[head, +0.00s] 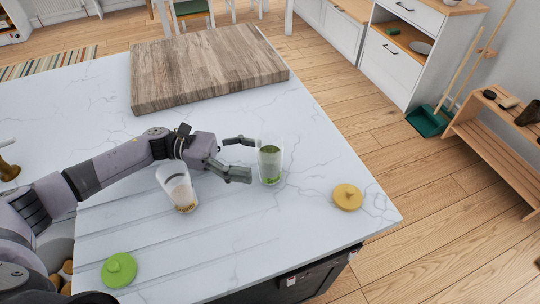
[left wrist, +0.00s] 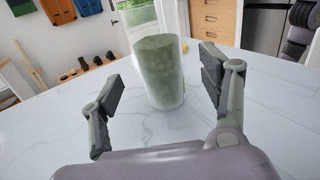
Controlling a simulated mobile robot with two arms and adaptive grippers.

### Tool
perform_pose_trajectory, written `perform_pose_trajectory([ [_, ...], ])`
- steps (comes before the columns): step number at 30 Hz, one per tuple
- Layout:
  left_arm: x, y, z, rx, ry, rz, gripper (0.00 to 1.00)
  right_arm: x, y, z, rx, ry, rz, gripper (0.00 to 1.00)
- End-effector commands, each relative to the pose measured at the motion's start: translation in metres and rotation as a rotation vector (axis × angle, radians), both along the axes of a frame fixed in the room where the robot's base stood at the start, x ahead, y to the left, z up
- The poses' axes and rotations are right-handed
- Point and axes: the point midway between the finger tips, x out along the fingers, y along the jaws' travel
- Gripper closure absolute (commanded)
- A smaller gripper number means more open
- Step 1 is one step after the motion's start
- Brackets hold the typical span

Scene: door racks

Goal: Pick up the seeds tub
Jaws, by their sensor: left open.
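A clear tub with green contents (head: 270,162) stands upright on the white marble counter, in front of my left gripper (head: 240,158). The left gripper is open, with one finger towards each side of this tub. In the left wrist view the green-filled tub (left wrist: 163,75) shows between the two fingers, with gaps on both sides. A second clear tub with whitish and brown contents (head: 178,188) stands beside my left wrist. I cannot tell from any label which tub is the seeds one. My right gripper is not in view.
A yellow lid (head: 347,196) lies right of the green-filled tub, near the counter edge. A green lid (head: 119,270) lies at the front left. A large wooden board (head: 205,68) lies at the back. The counter (head: 310,135) between board and yellow lid is clear.

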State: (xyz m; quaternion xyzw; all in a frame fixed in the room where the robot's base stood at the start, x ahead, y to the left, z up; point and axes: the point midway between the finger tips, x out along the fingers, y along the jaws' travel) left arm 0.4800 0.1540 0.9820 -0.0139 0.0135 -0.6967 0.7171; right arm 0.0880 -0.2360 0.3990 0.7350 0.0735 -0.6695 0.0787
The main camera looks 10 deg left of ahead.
Motion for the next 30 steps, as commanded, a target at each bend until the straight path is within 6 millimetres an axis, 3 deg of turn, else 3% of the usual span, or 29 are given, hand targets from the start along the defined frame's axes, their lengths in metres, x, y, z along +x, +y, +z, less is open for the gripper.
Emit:
perform_pose_trajectory([
  [12,0.001,-0.048,0.006,-0.001,0.001,-0.001,0.30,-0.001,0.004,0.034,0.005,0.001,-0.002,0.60],
  [21,0.002,-0.053,0.002,0.001,0.000,0.001,0.30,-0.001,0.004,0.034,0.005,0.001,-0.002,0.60],
  [30,0.001,-0.052,0.002,0.001,0.000,0.001,0.50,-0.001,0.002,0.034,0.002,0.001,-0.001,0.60],
])
